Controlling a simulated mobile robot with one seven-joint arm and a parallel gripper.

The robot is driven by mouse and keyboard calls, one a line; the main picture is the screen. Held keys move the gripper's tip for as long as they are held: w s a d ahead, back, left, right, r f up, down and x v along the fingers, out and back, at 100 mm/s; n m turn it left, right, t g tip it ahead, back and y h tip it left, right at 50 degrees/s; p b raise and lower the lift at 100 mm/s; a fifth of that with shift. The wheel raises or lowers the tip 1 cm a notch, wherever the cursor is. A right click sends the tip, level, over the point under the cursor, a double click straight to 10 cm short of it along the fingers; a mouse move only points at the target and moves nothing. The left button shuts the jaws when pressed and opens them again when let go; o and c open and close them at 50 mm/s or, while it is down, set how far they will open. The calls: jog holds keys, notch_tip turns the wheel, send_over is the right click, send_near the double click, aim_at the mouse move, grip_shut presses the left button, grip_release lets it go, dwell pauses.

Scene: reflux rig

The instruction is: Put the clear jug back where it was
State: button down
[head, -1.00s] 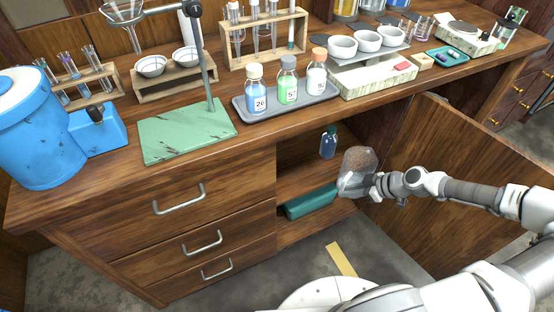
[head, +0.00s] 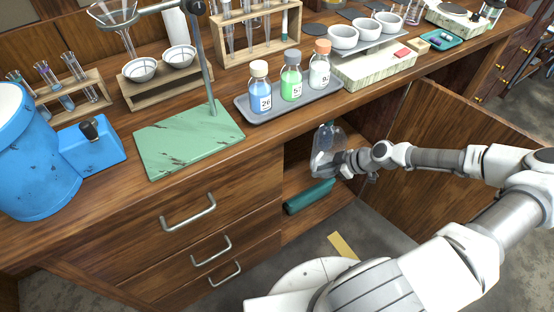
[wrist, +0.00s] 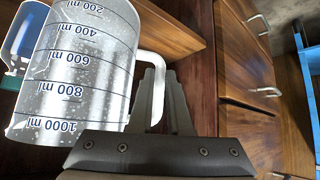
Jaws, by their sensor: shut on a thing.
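The clear jug (head: 324,158) is in the open cupboard under the worktop, in front of the blue bottle. In the wrist view the jug (wrist: 80,75) shows its ml marks, and its white handle (wrist: 157,62) points to my gripper. My gripper (wrist: 162,85) is shut on the jug's handle; it also shows in the head view (head: 345,162), to the right of the jug. The blue bottle (wrist: 22,45) with its teal cap stands partly hidden behind the jug. I cannot tell whether the jug's base touches the shelf.
The cupboard door (head: 450,150) stands open at the right, beside my arm. A teal case (head: 309,197) lies lower in the cupboard. Drawers (head: 190,215) are to the left. The worktop above holds a grey tray (head: 250,114) with several bottles.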

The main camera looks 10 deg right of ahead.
jog(key=shift+w+a+f+b, duration=0.65)
jog(key=shift+w+a, duration=0.85)
jog(key=shift+a, duration=0.65)
jog(key=shift+w+a+f+b, duration=0.5)
jog(key=shift+w+a+b, duration=0.25)
jog(key=shift+w+a, duration=1.1)
jog(key=shift+w+a+f+b, duration=0.65)
jog(key=shift+w+a, duration=0.55)
jog(key=shift+a, duration=1.25)
jog(key=c, duration=0.9)
grip_release()
jog(key=shift+o, duration=0.2)
jog(key=shift+r, duration=0.1)
jog(key=p+v, duration=0.4)
jog(key=v, duration=0.8)
jog(key=shift+s, duration=0.1)
